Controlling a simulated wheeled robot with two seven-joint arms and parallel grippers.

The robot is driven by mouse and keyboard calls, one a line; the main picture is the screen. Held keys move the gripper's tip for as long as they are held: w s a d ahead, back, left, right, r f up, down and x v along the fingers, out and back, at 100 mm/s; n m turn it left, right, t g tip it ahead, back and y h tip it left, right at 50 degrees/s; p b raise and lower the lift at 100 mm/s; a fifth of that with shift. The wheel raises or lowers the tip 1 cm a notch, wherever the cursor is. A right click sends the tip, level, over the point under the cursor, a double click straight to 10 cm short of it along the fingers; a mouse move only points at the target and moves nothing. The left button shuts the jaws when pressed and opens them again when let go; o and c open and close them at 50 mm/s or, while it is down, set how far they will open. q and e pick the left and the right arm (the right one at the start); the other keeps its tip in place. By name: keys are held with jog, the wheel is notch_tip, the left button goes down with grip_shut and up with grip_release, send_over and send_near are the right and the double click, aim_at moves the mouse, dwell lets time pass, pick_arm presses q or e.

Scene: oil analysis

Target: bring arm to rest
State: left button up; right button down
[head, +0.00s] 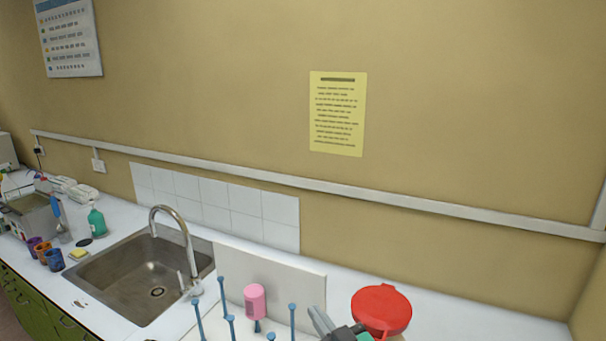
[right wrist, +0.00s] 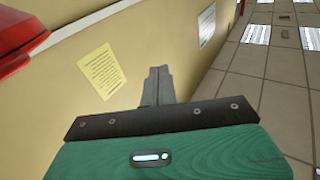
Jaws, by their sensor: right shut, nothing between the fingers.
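My right gripper (head: 322,322) shows at the bottom of the head view, between the blue-pegged drying rack and a red lid. Its grey fingers are together with nothing between them. In the right wrist view the shut fingers (right wrist: 158,84) point toward the tan wall, above a dark bracket and my green wrist body. My left gripper is not in view.
A pink container (head: 255,301) sits among the blue pegs (head: 292,318) of the rack. The round red lid (head: 381,310) is close to the right gripper's right. A sink (head: 145,277) with a tap, several cups and a green bottle (head: 97,222) stand left.

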jog(key=s+d+f+m+g+h, duration=0.2)
jog(key=s+d+f+g+h, duration=0.1)
jog(key=s+d+f, duration=0.3)
jog(key=s+d+f+m+g+h, duration=0.1)
jog(key=s+d+f+g+h, duration=0.2)
jog(key=f, duration=0.5)
jog(key=s+d+f+g+h, duration=0.2)
jog(key=s+d+f+g, duration=0.25)
jog(key=s, duration=0.55)
jog(key=s+d+f+g+h, duration=0.1)
jog(key=s+d+f+g, duration=0.2)
jog(key=s+d+f, duration=0.5)
jog(key=s+a+f+g+b, duration=0.15)
jog(key=f+b, duration=0.35)
jog(key=f, duration=1.4)
jog(key=s+f+b, duration=0.3)
jog(key=f+b, duration=0.1)
jog(key=f, duration=1.5)
jog(key=s+d+f+b, duration=0.1)
jog(key=s+f+b, duration=0.2)
jog(key=s+f, duration=0.6)
jog(key=s+d+f+b, duration=0.2)
jog(key=s+f+b, duration=0.2)
jog(key=s+f, duration=0.5)
notch_tip(320, 180, down, 8)
jog(key=shift+s+g+b, duration=0.15)
jog(key=shift+g+b, duration=0.15)
jog(key=shift+g, duration=0.1)
